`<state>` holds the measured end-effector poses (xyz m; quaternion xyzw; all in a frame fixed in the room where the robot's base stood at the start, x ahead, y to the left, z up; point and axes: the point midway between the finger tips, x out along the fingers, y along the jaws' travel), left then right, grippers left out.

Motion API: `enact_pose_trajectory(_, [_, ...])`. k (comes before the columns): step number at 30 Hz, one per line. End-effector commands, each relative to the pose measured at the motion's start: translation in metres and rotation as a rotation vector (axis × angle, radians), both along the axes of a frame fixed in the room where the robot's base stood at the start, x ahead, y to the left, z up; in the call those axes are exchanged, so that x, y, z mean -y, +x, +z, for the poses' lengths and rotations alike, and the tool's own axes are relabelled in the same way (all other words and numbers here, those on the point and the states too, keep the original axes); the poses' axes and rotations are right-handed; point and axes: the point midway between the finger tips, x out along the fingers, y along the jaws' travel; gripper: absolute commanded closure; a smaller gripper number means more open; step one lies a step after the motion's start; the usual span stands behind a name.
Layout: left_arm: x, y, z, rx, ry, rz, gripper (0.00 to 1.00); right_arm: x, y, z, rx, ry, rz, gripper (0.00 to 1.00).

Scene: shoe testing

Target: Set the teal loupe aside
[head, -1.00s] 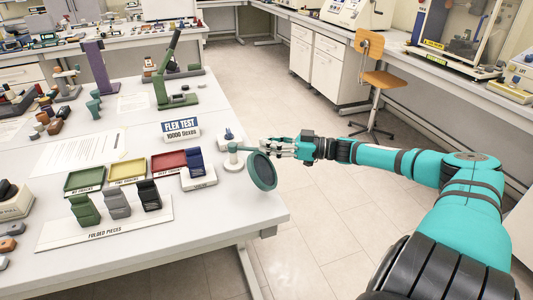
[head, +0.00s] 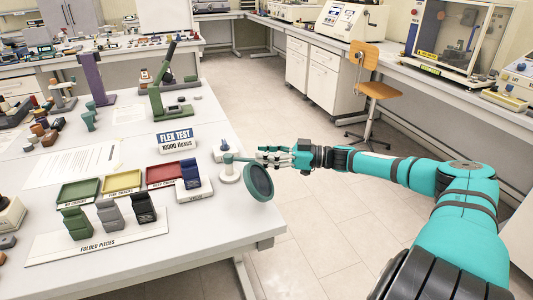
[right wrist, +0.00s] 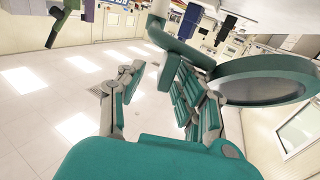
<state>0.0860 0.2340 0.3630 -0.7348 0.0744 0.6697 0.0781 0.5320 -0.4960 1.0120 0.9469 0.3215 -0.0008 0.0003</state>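The teal loupe (head: 259,182) has a large round lens in a teal rim, tilted, at the table's right edge. Its short teal arm reaches toward a small round white stand on the tabletop. My right gripper (head: 264,156) is just above and behind the lens, fingers pointing left. In the right wrist view the loupe's round head (right wrist: 268,80) is at the right, and a teal bar of it passes across the far end of one finger. The fingers of my right gripper (right wrist: 155,75) are apart, with floor showing between them. Contact cannot be told. My left gripper is out of view.
A flex test sign (head: 175,139) stands behind the loupe. Green, yellow and red trays (head: 122,182) and a folded-pieces board (head: 97,246) lie to the left. A green stand (head: 170,98) is farther back. Open floor (head: 310,230) and an orange chair (head: 371,80) are to the right.

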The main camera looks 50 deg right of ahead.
Motion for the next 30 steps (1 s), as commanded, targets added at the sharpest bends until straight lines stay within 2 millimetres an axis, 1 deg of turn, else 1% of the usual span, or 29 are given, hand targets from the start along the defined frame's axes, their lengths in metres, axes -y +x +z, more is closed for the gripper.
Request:
enact_pose_trajectory(1, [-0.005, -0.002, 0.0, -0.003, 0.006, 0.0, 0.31, 0.0, 0.0, 0.0, 0.0, 0.0, 0.0, 0.65])
enact_pose_trajectory(5, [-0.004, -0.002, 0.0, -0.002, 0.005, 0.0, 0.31, 0.003, -0.004, -0.001, -0.002, -0.002, 0.001, 0.65])
enact_pose_trajectory(15, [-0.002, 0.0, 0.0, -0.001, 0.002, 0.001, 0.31, 0.021, -0.029, -0.003, -0.012, -0.004, 0.003, 0.65])
enact_pose_trajectory(18, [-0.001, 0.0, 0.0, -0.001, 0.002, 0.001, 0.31, 0.025, -0.034, -0.002, -0.011, -0.002, 0.003, 0.65])
enact_pose_trajectory(30, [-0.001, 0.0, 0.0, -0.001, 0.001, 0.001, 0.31, 0.033, -0.043, 0.0, 0.001, 0.001, 0.002, 0.65])
